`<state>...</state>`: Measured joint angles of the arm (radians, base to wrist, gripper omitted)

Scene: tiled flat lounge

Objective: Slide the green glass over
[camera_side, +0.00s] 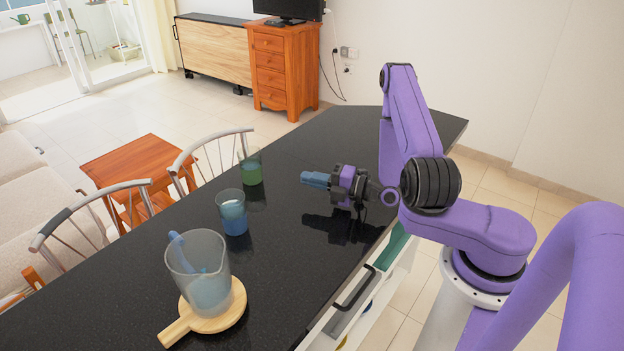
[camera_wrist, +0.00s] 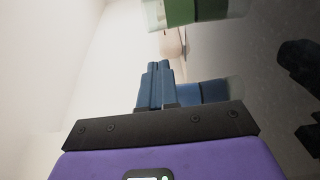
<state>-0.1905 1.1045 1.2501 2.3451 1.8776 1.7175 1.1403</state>
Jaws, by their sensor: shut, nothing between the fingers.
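The green glass (camera_side: 251,167) stands upright on the black counter (camera_side: 310,150), near its far-left edge beside a chair. It also shows at the top of the wrist view (camera_wrist: 195,12). A blue glass (camera_side: 233,213) stands nearer the side camera, and what looks like the same glass is partly hidden behind my gripper in the wrist view (camera_wrist: 215,91). My gripper (camera_side: 304,177) is low over the counter, right of the green glass and apart from it. Its blue fingers are shut with nothing between them and point left, toward the glasses; they also show in the wrist view (camera_wrist: 154,68).
Metal-backed chairs (camera_side: 215,158) line the counter's left edge. The counter beyond the green glass is clear.

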